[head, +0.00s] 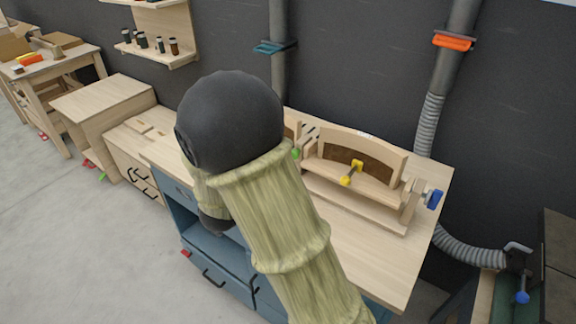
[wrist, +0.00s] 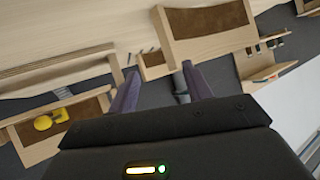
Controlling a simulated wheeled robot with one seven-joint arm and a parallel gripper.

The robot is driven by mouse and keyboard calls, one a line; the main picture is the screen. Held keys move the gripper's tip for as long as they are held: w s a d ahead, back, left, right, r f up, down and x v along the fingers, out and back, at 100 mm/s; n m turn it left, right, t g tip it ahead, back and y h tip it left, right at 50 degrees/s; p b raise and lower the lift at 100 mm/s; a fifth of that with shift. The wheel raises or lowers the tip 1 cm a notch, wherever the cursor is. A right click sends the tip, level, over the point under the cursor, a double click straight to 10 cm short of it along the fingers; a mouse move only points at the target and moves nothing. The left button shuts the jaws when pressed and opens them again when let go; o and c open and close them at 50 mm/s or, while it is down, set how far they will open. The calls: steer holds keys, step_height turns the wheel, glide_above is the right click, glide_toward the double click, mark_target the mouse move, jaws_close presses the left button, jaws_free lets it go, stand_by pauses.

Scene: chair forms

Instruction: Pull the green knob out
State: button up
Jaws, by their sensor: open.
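The green knob (head: 296,153) shows as a small patch in the head view, just right of my dark arm joint, on the wooden chair form on the workbench. My arm hides most of what is around it. I cannot make out the green knob in the wrist view. My gripper (wrist: 160,80) is open in the wrist view, its two dark fingers apart with nothing held between them. My arm covers the gripper in the head view, so its distance from the green knob cannot be told.
A yellow knob (head: 350,172) sits on the form's front, and it also shows in the wrist view (wrist: 50,119). A blue knob (head: 434,199) is at the form's right end. The workbench top (head: 362,238) is bare in front. Ducts (head: 430,125) run along the dark wall.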

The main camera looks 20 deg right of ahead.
steer(key=s+m+h, duration=0.1)
steer(key=h, duration=0.2)
steer(key=s+m+h+b, duration=0.1)
steer(key=h, duration=0.2)
steer(key=s+m+h+b, duration=0.1)
steer(key=s+m+h, duration=0.1)
steer(key=h, duration=0.1)
steer(key=shift+s+d+g+h, duration=0.1)
steer(key=shift+d+g+h, duration=0.2)
steer(key=shift+g, duration=0.1)
steer(key=p+x, duration=0.1)
steer(key=x, duration=1.6)
steer(key=shift+w+d+p, duration=0.2)
steer(key=shift+p, duration=0.1)
steer(key=shift+c, duration=0.2)
jaws_close()
